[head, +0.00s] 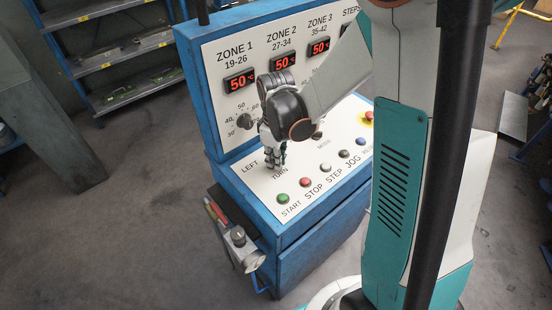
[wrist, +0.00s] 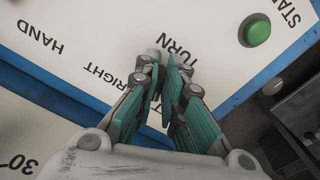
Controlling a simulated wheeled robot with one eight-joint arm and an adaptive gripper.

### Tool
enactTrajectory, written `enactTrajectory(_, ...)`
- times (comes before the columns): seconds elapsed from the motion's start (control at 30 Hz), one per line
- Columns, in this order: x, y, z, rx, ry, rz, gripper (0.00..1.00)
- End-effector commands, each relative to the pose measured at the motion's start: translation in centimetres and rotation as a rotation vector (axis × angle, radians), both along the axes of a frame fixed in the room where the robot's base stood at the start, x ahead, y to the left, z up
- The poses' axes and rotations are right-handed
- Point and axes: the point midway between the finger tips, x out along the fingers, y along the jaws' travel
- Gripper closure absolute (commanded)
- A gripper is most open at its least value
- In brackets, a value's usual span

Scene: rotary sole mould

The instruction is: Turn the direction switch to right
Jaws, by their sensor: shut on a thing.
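My gripper (head: 274,162) points down at the sloped white panel (head: 245,178) of the blue control console, beside the LEFT and TURN labels. In the wrist view, its teal-padded fingers (wrist: 164,66) close together at the panel, between the RIGHT and TURN lettering. They are shut on the direction switch, which the fingers hide almost wholly. Which way the switch points cannot be made out.
A green START button (head: 282,197) sits in front of the gripper and also shows in the wrist view (wrist: 257,32). A red STOP button (head: 305,182) and other buttons follow to the right. A black temperature dial (head: 245,121) is on the upright panel behind.

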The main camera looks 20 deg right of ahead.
Motion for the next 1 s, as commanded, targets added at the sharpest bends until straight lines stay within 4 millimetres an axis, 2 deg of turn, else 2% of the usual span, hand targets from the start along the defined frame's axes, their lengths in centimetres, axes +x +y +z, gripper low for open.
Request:
enactTrajectory(0.7, -0.3, 0.8, 0.0, 0.0, 0.0, -0.666, 1.0)
enactTrajectory(1.0, -0.3, 1.2, 0.0, 0.0, 0.0, -0.892, 1.0)
